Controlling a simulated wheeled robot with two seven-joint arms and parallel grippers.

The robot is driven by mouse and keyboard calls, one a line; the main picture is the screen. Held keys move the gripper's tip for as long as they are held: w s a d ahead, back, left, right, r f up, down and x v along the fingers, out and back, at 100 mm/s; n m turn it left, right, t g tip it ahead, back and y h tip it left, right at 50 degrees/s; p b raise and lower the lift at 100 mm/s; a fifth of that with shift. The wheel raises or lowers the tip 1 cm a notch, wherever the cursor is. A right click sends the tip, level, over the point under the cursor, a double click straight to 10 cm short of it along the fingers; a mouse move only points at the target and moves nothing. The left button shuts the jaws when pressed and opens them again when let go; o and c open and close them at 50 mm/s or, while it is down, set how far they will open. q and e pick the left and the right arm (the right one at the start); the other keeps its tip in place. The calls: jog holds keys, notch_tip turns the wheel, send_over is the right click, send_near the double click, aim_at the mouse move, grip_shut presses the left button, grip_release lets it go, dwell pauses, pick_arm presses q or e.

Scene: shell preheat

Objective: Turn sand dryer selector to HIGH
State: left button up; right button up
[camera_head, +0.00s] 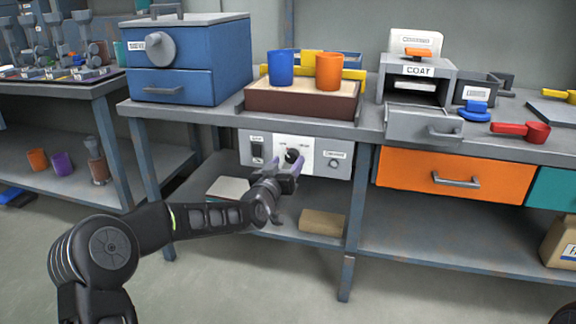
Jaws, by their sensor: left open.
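The selector is a round black knob (293,156) on a white plate of the grey control panel (350,157) under the bench top. Small marks sit above the knob, too small to read, so I cannot tell its setting. My left gripper (285,168) is open in front of the panel. Its fingertips are close to the knob, one at each side in the picture; I cannot tell whether they touch it. The fingers hide the lower part of the plate. My right gripper is not in view.
A black switch (257,150) and a small button (334,163) flank the plate. Above stands a sand box (300,103) with a blue cup (281,68) and an orange cup (328,71). An orange drawer (410,170) lies right. A brown block (322,222) rests on the lower shelf.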

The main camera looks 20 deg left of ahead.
pick_arm(q)
jog(key=shift+w, duration=0.55)
grip_shut()
